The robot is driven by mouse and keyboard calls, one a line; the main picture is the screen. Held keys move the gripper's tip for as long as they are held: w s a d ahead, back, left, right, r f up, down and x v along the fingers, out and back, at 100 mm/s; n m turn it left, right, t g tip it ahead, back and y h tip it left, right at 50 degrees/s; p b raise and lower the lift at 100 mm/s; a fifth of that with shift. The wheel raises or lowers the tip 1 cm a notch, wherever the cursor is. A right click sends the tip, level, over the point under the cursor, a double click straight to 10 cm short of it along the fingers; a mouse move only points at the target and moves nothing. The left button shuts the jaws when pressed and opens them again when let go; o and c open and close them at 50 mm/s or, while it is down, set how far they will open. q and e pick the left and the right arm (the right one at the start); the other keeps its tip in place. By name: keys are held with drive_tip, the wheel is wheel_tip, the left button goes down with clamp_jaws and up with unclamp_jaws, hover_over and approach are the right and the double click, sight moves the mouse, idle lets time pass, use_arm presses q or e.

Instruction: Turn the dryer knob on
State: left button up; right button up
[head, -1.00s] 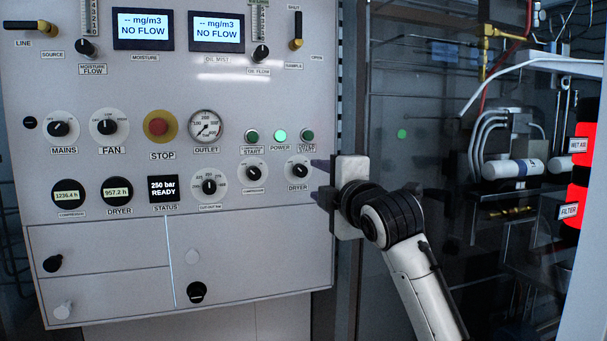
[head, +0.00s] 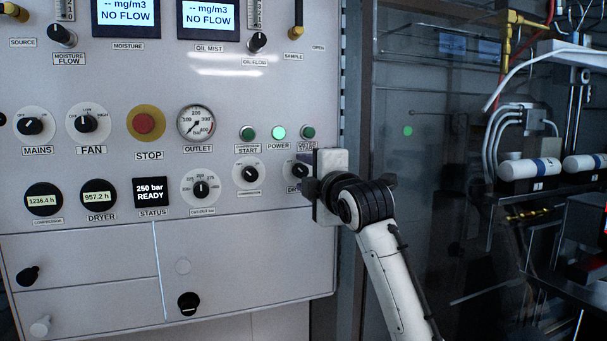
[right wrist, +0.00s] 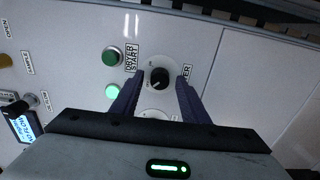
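The dryer knob (head: 299,170) is a small black knob on a round white dial at the right of the grey panel. In the right wrist view the knob (right wrist: 159,77) sits between the two dark finger ends, with a gap on each side. My right gripper (head: 304,184) is open in front of the knob, and its body partly covers the dial and the DRYER label. The right wrist view shows its fingers (right wrist: 158,86) spread to either side of the knob. Whether the tips touch the panel I cannot tell. My left gripper is not in view.
The compressor knob (head: 250,174) lies just left of the dryer dial. The red stop button (head: 144,123) is farther left. Right of the panel are a dark glass pane and pipework with white cylinders (head: 530,169).

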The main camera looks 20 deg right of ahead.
drive_tip(key=c, duration=0.9)
drive_tip(key=shift+m, duration=0.3)
drive_tip(key=m, duration=0.3)
drive_tip(key=shift+m, duration=0.4)
drive_tip(key=m, duration=0.9)
drive_tip(key=shift+r+m, duration=0.1)
drive_tip(key=shift+m, duration=2.2)
